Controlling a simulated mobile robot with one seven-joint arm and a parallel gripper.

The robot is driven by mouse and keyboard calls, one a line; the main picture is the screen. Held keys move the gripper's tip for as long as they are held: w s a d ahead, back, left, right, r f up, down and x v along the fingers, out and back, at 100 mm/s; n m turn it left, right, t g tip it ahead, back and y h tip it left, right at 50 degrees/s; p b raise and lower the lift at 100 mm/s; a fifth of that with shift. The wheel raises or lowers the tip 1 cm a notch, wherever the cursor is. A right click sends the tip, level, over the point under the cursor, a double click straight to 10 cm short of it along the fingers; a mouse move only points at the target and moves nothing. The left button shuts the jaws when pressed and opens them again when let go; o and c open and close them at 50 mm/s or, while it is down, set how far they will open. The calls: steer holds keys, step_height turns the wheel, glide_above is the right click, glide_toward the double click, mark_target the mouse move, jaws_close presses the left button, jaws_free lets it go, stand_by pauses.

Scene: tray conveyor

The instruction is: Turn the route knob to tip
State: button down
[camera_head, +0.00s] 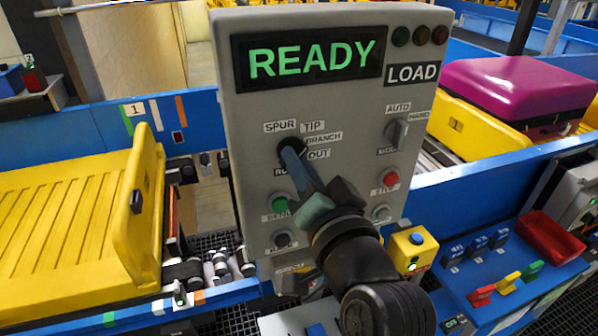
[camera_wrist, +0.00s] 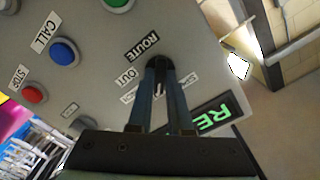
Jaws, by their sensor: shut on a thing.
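The route knob (camera_head: 291,147) is a dark round knob on the grey control panel (camera_head: 240,165), with labels SPUR, TIP, BRANCH and OUT around it. My gripper (camera_head: 289,152) reaches up to it from below, its fingers shut on the knob and covering much of it. In the wrist view my two fingers (camera_wrist: 160,75) close around the dark knob (camera_wrist: 157,62), beside the ROUTE and OUT labels. Which label the knob points at is hidden by the fingers. The panel's display (camera_head: 312,60) reads READY in green, with a LOAD label beside it.
A mode knob (camera_head: 396,132), a red button (camera_head: 389,180) and a green button (camera_head: 279,203) sit near my arm on the panel. A yellow tray (camera_head: 75,215) stands on the left conveyor. A magenta suitcase (camera_head: 520,85) lies at right. A yellow button box (camera_head: 412,248) is at lower right.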

steer(key=shift+n, duration=0.4)
steer(key=c, duration=0.8)
jaws_free()
steer(key=shift+c, duration=0.2)
steer(key=shift+s, duration=0.1)
steer(key=v, duration=1.2)
steer(key=shift+s+p, duration=0.4)
steer(key=shift+p, duration=0.05)
steer(key=shift+d, duration=0.15)
